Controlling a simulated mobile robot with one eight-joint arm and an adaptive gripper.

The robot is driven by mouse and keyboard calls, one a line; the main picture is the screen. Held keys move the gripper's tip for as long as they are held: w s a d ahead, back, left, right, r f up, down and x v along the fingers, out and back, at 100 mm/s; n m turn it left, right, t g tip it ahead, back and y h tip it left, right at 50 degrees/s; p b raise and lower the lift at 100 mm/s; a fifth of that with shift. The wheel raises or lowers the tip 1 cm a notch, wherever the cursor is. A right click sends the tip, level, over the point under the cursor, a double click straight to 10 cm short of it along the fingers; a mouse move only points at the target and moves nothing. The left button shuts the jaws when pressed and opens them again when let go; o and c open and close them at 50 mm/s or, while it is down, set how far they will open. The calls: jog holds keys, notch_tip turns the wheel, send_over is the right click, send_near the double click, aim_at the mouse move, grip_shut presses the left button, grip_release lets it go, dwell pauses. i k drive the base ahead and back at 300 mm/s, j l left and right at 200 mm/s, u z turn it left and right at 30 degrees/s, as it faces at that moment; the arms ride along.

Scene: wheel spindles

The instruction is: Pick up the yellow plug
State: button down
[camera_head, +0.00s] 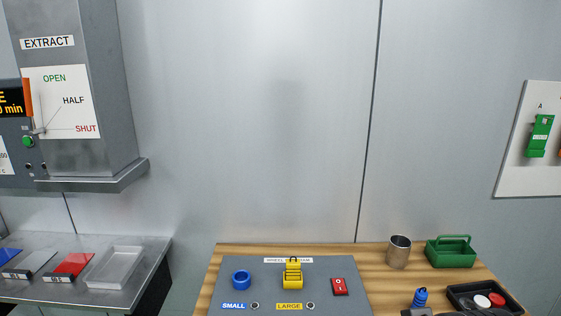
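A yellow plug-like piece (292,275) with a dark part at its top sits upright on the grey panel (345,262) on the wooden bench. My gripper is not in view.
To the right on the bench (220,250) stand a metal cup (398,252), a green caddy (450,255), a blue-topped item (420,297) and a black tray (462,287) with discs. A metal side table (150,260) with trays stands left. A grey wall stands behind.

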aim_at(293, 265)
jog(key=j+z, duration=0.2)
jog(key=j, duration=0.4)
jog(key=j+z, duration=0.2)
jog(key=j, duration=0.4)
jog(key=k+j+z, duration=0.2)
jog(key=j, duration=0.35)
jog(key=i+j, duration=0.05)
jog(key=i, duration=0.05)
